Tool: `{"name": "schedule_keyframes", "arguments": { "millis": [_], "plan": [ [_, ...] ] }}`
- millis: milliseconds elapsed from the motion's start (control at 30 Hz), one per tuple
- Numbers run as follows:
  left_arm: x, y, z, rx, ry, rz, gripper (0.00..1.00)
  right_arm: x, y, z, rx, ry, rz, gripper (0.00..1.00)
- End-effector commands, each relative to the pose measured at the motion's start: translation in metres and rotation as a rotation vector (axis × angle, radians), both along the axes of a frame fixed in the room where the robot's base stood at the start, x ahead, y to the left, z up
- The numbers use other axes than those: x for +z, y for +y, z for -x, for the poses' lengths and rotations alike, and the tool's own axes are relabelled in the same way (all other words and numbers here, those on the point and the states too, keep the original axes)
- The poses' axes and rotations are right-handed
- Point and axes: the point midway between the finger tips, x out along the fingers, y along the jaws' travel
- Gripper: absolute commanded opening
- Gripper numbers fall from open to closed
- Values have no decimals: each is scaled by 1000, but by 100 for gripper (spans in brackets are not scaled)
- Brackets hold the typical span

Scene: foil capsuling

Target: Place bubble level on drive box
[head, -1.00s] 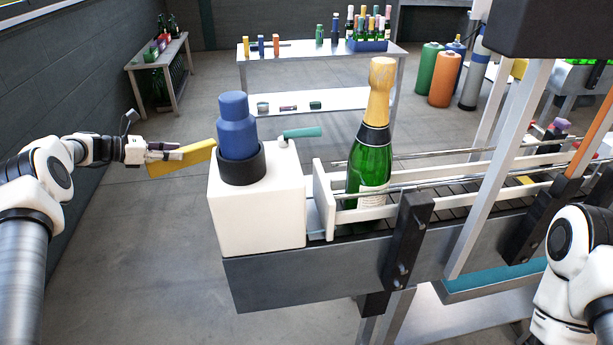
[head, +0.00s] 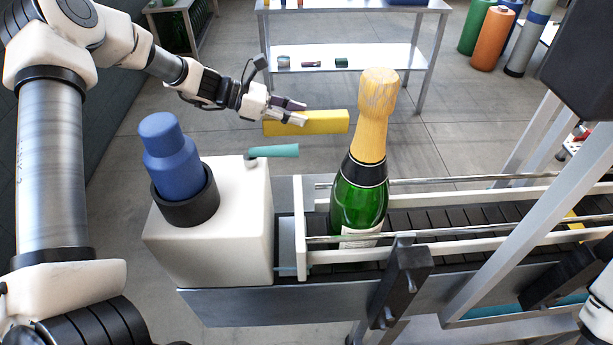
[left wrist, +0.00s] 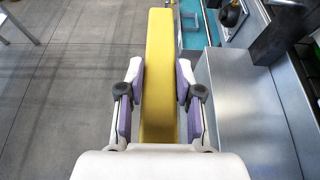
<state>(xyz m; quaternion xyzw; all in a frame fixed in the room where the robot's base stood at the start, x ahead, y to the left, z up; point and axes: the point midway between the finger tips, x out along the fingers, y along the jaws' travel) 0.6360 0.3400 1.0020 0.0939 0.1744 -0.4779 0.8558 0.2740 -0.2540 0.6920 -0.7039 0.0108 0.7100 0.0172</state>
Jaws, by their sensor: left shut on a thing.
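The bubble level is a long yellow bar (head: 325,122), held level in the air beyond the white box in the head view. My left gripper (head: 290,111) is shut on it near the bar's left part. In the left wrist view the yellow bar (left wrist: 160,60) runs lengthwise between the two purple-padded fingers (left wrist: 158,97). The white box (head: 240,215), apparently the drive box, stands at the left end of the conveyor. A blue bottle (head: 172,150) sits in a black ring on its top left. My right gripper is out of view.
A teal handle (head: 273,151) sticks out at the box's back right corner. A green bottle with gold foil (head: 360,195) stands upright on the conveyor (head: 430,225) between rails. A shelf table (head: 310,50) stands behind, across open floor.

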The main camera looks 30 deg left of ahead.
Motion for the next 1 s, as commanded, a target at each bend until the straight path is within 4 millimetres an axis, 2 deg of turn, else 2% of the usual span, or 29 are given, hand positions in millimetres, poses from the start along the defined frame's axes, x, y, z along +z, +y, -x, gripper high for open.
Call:
{"name": "schedule_keyframes", "arguments": {
  "millis": [200, 400, 500, 667, 833, 1000],
  "plan": [
    [3, -19, 54, -4, 2, 10, 0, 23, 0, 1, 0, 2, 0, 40],
    [-1, -37, 114, -1, 2, 11, 0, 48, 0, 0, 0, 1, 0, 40],
    [-5, -44, 136, -1, 2, 10, 0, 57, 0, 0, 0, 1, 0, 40],
    [-15, -49, 150, -3, 2, 3, 0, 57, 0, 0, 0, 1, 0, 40],
    [-47, -49, 151, -5, 5, 0, 0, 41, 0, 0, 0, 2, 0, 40],
    [-49, -49, 150, -3, 0, 0, 0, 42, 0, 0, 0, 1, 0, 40]
  ]
}}
